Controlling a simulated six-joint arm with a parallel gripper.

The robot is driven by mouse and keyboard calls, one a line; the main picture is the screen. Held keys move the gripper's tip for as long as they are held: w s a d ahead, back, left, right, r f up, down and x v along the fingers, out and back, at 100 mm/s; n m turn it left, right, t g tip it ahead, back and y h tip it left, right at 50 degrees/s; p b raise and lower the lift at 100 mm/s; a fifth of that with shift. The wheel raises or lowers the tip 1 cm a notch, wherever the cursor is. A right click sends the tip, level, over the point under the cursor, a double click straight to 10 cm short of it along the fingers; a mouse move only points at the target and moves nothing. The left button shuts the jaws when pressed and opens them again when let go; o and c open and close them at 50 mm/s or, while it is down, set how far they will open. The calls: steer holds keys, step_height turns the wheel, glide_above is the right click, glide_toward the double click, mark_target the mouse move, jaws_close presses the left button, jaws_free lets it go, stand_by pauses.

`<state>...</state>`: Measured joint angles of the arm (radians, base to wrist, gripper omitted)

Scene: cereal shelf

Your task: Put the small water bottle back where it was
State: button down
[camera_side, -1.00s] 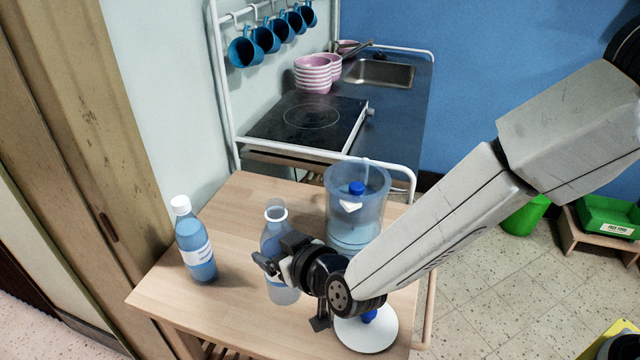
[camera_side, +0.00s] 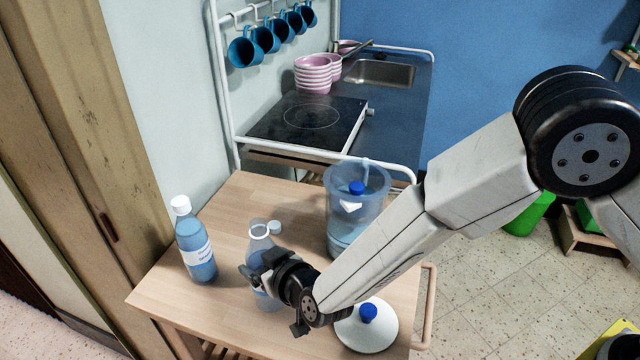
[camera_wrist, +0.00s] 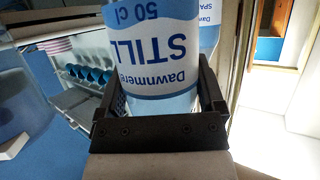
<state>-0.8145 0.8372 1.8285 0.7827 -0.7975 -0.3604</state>
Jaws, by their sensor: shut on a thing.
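The small water bottle (camera_side: 260,240) is clear with an open mouth. My gripper (camera_side: 259,268) is shut around its middle, over the front part of the table. In the wrist view, the same bottle (camera_wrist: 160,50) sits between the gripper's fingers (camera_wrist: 158,95), with an upside-down label reading "Dawnmere STILL 50 cl". The arm hides part of it in the side view, and I cannot tell whether its base touches the table. A small pale round cap (camera_side: 275,227) shows just behind its mouth.
A capped blue bottle (camera_side: 195,245) stands on the wooden table (camera_side: 165,295) at left. A clear blue jug (camera_side: 345,225) stands behind right. A white lid with a blue knob (camera_side: 367,328) lies at front right. Free tabletop lies between the capped bottle and the held one.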

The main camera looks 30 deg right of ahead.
steer(key=shift+f, duration=0.95)
steer(key=shift+f, duration=0.15)
jaws_free()
steer(key=shift+r, duration=0.2)
steer(key=v, duration=1.2)
steer(key=shift+d, duration=0.1)
